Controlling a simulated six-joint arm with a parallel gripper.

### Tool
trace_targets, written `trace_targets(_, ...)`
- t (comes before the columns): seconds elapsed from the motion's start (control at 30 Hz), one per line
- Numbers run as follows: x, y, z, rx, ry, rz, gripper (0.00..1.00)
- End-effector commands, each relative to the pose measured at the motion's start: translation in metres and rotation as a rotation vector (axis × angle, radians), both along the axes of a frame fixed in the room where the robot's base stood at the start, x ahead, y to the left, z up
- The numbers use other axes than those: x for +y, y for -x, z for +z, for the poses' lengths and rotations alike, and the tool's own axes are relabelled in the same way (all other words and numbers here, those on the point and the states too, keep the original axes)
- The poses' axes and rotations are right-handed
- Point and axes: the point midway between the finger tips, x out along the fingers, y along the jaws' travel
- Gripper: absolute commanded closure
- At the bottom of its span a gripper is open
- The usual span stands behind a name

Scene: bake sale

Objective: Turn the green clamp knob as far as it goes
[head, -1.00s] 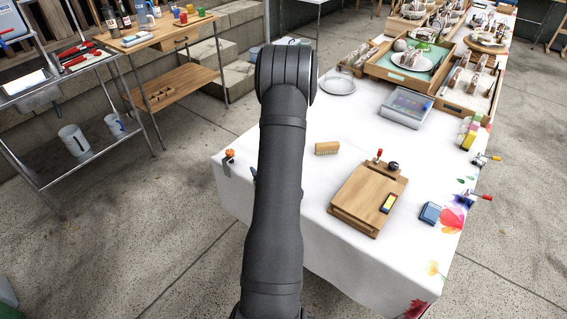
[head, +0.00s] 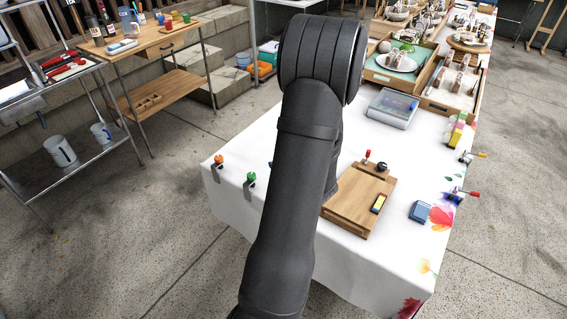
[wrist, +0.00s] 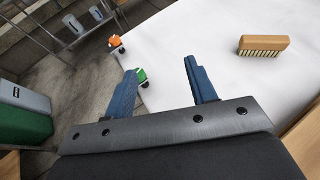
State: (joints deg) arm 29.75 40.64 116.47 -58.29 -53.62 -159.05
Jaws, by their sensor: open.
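The green clamp knob (head: 251,177) sits on a clamp at the left edge of the white-clothed table, just left of my arm in the head view. In the wrist view the green knob (wrist: 141,76) shows beside the tip of my left finger, partly covered by it. My gripper (wrist: 163,72) is open, with its two blue fingers apart and nothing between them. The knob lies farther off than the fingertips; I cannot tell the exact gap. In the head view my arm hides the gripper.
An orange clamp knob (head: 219,160) is on the same table edge, and it also shows in the wrist view (wrist: 115,41). A wooden brush (wrist: 264,43) lies on the cloth. A wooden board (head: 349,212) lies right of my arm. The cloth between is clear.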

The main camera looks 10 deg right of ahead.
Motion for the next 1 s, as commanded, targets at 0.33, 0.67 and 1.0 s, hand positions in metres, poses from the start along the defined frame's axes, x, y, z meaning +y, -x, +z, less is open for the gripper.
trace_targets(0.33,0.002,-0.001,-0.001,0.009,-0.006,0.002,0.48)
trace_targets(0.67,0.097,-0.020,-0.049,0.346,-0.162,-0.015,0.48)
trace_targets(1.0,0.195,-0.027,-0.105,0.705,-0.179,-0.333,0.48)
